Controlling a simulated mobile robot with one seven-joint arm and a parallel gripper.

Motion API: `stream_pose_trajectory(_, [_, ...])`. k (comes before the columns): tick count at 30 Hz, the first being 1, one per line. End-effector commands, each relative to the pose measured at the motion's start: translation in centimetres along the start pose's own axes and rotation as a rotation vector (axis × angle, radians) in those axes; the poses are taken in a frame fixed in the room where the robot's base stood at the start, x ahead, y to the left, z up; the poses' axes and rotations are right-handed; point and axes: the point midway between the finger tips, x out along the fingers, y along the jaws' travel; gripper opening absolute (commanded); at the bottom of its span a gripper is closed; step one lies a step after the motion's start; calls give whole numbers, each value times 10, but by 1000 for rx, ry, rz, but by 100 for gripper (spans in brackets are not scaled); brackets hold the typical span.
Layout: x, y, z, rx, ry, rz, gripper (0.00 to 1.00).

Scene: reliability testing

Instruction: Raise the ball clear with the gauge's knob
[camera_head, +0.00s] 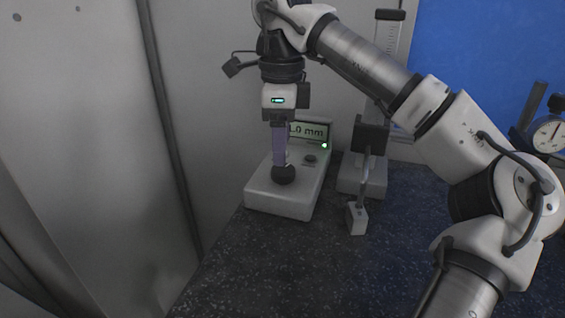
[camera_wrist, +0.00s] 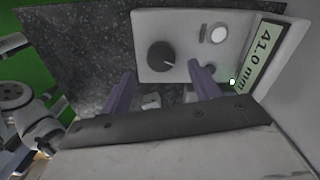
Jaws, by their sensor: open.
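The gauge is a white box (camera_head: 262,203) with a lit display that reads 41.0 mm in the wrist view (camera_wrist: 256,60). Its black round knob (camera_head: 284,175) stands on the box; the wrist view shows the knob (camera_wrist: 160,56) with a short pale pointer mark. My gripper (camera_head: 280,160) points down over the knob. Its two purple fingers (camera_wrist: 162,72) are apart, with the knob showing beyond and between their tips. Whether they touch the knob I cannot tell. I cannot make out a ball in either view.
A round button (camera_head: 310,158) and a green light sit on the box. To its right stands a post with a scale (camera_head: 392,42), with a small pale block (camera_head: 357,219) on a thin arm. A dial instrument (camera_head: 548,135) is far right. The dark speckled table (camera_head: 270,270) is clear in front.

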Motion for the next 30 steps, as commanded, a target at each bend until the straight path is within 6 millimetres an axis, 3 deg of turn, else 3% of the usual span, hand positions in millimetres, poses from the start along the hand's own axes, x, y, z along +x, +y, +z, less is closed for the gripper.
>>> stream_pose_trajectory(10, [45,0,0,0,0,2,62])
stream_pose_trajectory(22, [54,0,0,1,0,0,62])
stream_pose_trajectory(30, [53,0,0,1,0,0,27])
